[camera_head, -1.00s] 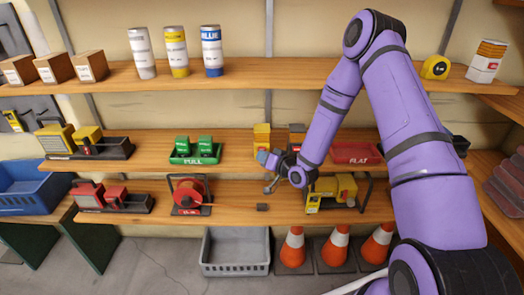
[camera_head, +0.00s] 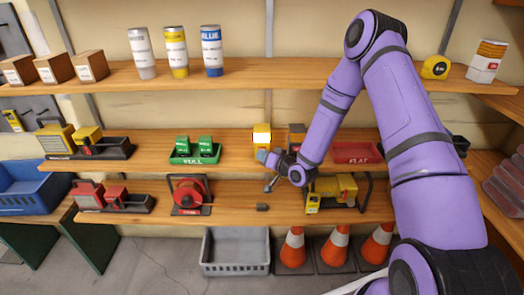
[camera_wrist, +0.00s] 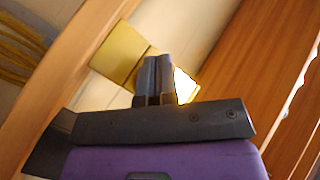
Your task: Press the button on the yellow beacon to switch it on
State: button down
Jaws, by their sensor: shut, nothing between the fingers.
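The yellow beacon (camera_head: 262,138) stands upright on the middle shelf, left of my arm, with a bright white glow on its front. In the wrist view the yellow beacon (camera_wrist: 117,52) shows tilted behind the fingers, and its glowing part (camera_wrist: 186,86) is just right of them. My gripper (camera_head: 264,157) is at the beacon's lower front and hides part of it. In the wrist view my gripper (camera_wrist: 156,62) has its dark fingers shut together with nothing between them. I cannot see the button, nor tell whether the fingertips touch the beacon.
A dark item with an orange top (camera_head: 296,134) stands just right of the beacon, partly behind my arm. A green tray of green units (camera_head: 194,160) is to the left, a red tray (camera_head: 355,153) to the right. The upper shelf (camera_head: 300,74) runs above.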

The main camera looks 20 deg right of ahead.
jog(key=shift+s+a, duration=0.1)
jog(key=shift+s, duration=0.25)
jog(key=shift+s, duration=0.1)
jog(key=s, duration=0.1)
jog(key=s+a, duration=0.1)
jog(key=s, duration=0.1)
jog(key=s+a, duration=0.1)
jog(key=s, duration=0.1)
jog(key=shift+s, duration=0.25)
